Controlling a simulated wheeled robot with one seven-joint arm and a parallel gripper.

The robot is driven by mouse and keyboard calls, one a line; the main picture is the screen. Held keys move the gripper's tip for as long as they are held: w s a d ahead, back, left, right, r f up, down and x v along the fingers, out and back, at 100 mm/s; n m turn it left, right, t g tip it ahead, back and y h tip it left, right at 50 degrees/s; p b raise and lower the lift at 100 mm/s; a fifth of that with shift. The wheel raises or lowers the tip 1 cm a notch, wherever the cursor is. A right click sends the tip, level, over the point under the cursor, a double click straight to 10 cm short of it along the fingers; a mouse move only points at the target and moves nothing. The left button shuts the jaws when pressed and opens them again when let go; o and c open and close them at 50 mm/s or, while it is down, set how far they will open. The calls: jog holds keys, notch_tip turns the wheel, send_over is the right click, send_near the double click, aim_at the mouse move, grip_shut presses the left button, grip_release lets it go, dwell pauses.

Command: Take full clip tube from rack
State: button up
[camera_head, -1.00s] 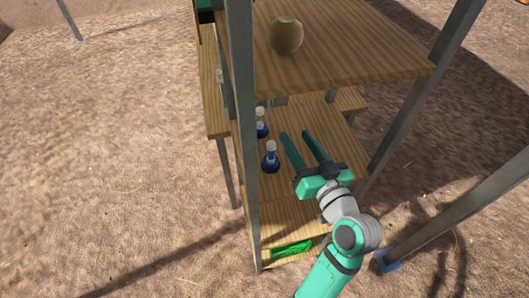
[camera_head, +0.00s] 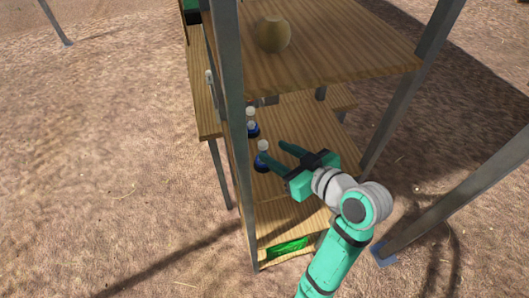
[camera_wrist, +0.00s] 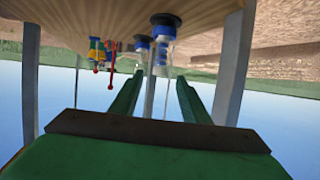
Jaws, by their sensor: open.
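My gripper (camera_head: 270,151) is open at the middle shelf, and its fingers point left toward the flasks. One fingertip appears close to the nearer flask (camera_head: 262,160); contact cannot be told. In the wrist view, which is upside down, the open fingers (camera_wrist: 160,80) reach toward the nearer flask (camera_wrist: 164,48), with the farther flask (camera_wrist: 143,52) just left of it. A small blue and yellow rack-like object (camera_wrist: 98,50) with red-ended pieces, possibly tubes, stands farther off to the left. Which piece is a full clip tube cannot be told.
A tan round object (camera_head: 272,34) sits on the upper shelf (camera_head: 340,45) above my gripper. A grey post (camera_head: 229,90) stands at the shelf's left front. Another post (camera_head: 410,90) stands at right. A green object (camera_head: 287,249) lies on the lowest shelf.

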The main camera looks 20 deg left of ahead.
jog(key=shift+a+f, duration=0.1)
jog(key=shift+f, duration=0.15)
jog(key=shift+x, duration=5.15)
grip_shut()
